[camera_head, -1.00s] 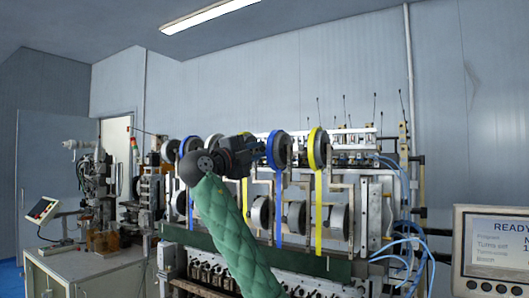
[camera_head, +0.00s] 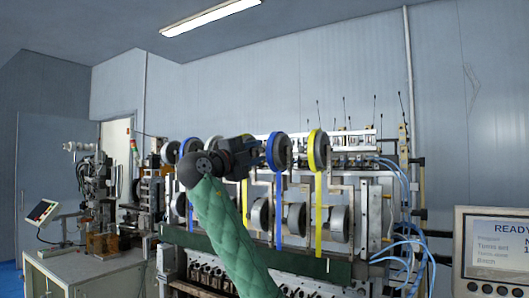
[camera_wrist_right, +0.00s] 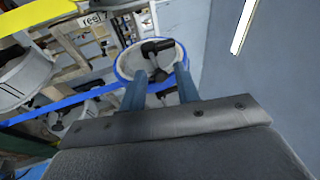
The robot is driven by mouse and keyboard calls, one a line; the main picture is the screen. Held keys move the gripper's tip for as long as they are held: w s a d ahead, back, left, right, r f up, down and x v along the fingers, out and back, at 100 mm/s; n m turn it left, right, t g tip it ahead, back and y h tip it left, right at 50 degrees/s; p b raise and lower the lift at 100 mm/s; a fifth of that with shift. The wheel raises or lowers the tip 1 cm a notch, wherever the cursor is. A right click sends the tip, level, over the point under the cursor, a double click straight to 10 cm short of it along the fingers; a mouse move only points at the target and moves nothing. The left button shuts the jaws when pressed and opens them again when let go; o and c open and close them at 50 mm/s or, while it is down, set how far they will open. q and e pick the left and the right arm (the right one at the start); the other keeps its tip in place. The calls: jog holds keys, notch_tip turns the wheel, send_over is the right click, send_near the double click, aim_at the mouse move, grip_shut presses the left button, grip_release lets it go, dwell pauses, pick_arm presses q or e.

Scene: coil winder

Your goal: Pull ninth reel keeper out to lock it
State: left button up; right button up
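My right gripper (camera_head: 257,153) is raised beside a blue-rimmed reel (camera_head: 279,151) on the upper row of the winder. In the right wrist view its two blue-grey fingers (camera_wrist_right: 161,82) stand apart, in front of the blue-rimmed reel (camera_wrist_right: 122,68). A black keeper (camera_wrist_right: 157,47) with a crossbar shows on the reel's face, beyond the fingertips. A dark part (camera_wrist_right: 161,86) shows between the fingers, and I cannot tell whether they touch it. My left gripper is not in view.
A yellow-rimmed reel (camera_head: 318,150) stands to the right of the blue one, with yellow and blue bands hanging below. Lower grey spools (camera_head: 297,217) sit in the frame. A screen (camera_head: 497,250) reading "READY" stands at the right. A workbench (camera_head: 85,270) is at the left.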

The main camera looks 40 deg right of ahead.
jog(key=a+b, duration=0.4)
jog(key=a, duration=0.3)
jog(key=shift+s+a, duration=0.15)
jog(key=shift+s, duration=0.25)
dwell(0.6)
